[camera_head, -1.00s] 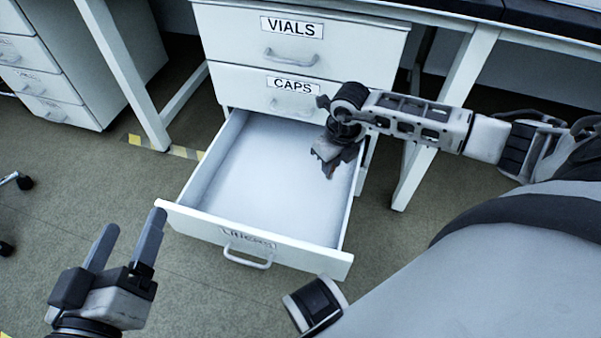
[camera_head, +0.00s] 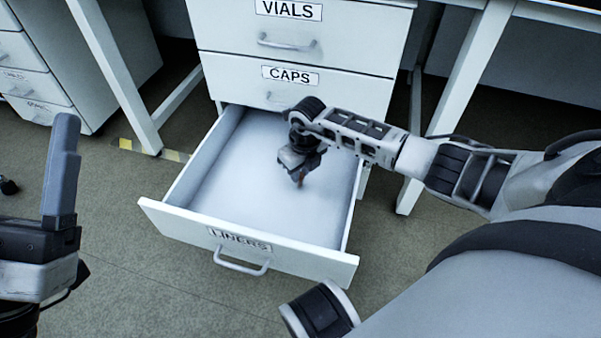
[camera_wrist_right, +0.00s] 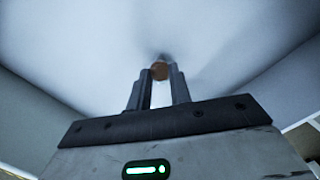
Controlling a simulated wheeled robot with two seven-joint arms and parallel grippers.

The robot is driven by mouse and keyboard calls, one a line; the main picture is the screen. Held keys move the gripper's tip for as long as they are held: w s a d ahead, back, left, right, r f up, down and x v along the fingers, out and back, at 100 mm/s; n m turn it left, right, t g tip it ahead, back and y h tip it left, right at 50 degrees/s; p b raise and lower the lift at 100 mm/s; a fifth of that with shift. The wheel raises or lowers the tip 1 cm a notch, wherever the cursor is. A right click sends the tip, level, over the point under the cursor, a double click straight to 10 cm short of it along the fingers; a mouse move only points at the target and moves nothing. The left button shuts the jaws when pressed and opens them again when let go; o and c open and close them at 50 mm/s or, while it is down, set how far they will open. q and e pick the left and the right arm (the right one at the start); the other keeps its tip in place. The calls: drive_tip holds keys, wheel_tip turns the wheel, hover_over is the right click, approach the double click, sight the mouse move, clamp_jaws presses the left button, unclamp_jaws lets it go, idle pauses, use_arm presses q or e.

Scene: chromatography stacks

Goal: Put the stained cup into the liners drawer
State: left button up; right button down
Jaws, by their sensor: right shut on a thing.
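My right gripper (camera_head: 298,174) points down inside the open liners drawer (camera_head: 350,262). In the right wrist view my right gripper (camera_wrist_right: 160,75) is shut on a small brown thing (camera_wrist_right: 160,70), which I take to be the stained cup. The drawer's pale floor lies beyond it. The cup shows only as a small brownish bit below the fingers in the head view; most of it is hidden, and I cannot tell whether it touches the floor. My left gripper (camera_head: 62,170) is at the left edge, its fingers lined up one behind the other, away from the drawer.
The caps drawer (camera_head: 340,88) and the vials drawer (camera_head: 350,35) are shut above the open one. Table legs (camera_head: 455,100) stand on both sides. Another drawer unit (camera_head: 80,60) stands at the far left. The rest of the liners drawer looks empty.

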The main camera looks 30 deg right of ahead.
sight(302, 175)
drive_tip(key=shift+f, duration=0.1)
drive_tip(key=c, duration=1.3)
unclamp_jaws()
drive_tip(key=shift+r, duration=0.45)
drive_tip(key=r+p, duration=0.2)
drive_tip(key=r, duration=0.1)
drive_tip(key=r+p, duration=0.1)
drive_tip(key=r, duration=0.1)
drive_tip(key=shift+s+d+r+p, duration=0.1)
drive_tip(key=shift+s+p, duration=0.2)
use_arm(q)
wheel_tip(302, 175, down, 10)
drive_tip(key=n+g+y+p, duration=0.2)
drive_tip(key=n+g+y, duration=0.3)
drive_tip(key=n, duration=0.5)
drive_tip(key=shift+s+d+f+y+p, duration=0.25)
drive_tip(key=shift+s+d+y+p, duration=0.2)
drive_tip(key=shift+y, duration=0.25)
use_arm(e)
drive_tip(key=shift+s+r, duration=0.25)
drive_tip(key=shift+r, duration=1.3)
drive_tip(key=shift+s+r, duration=0.2)
drive_tip(key=shift+r, duration=1.3)
